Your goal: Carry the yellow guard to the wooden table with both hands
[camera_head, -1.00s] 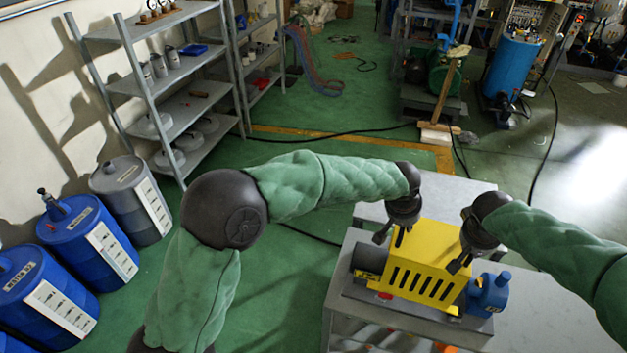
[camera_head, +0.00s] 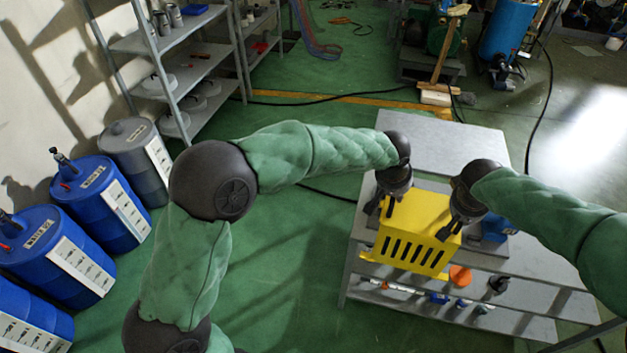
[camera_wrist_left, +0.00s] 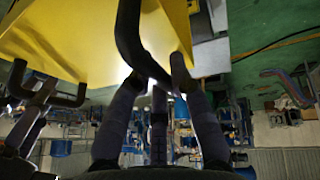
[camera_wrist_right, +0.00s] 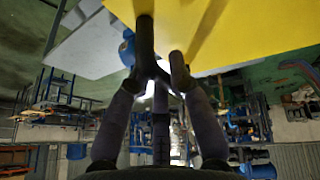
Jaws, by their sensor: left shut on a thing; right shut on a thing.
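The yellow guard (camera_head: 416,232) is a slotted box cover, held between my two arms in the head view. It appears raised and in front of the grey metal table (camera_head: 440,146), its slotted face toward me. My left gripper (camera_head: 386,207) is shut on its left side, and my right gripper (camera_head: 449,230) is shut on its right side. The guard also fills the top of the left wrist view (camera_wrist_left: 80,35) and of the right wrist view (camera_wrist_right: 240,30). A blue machine part (camera_head: 496,229) shows behind it at the right. I cannot make out a wooden table.
The table's lower shelf holds an orange part (camera_head: 460,275) and small tools. Blue drums (camera_head: 102,205) and a grey drum (camera_head: 137,150) stand at the left, near a grey shelf rack (camera_head: 185,85). Green floor (camera_head: 300,240) between drums and table is clear. A cable crosses it.

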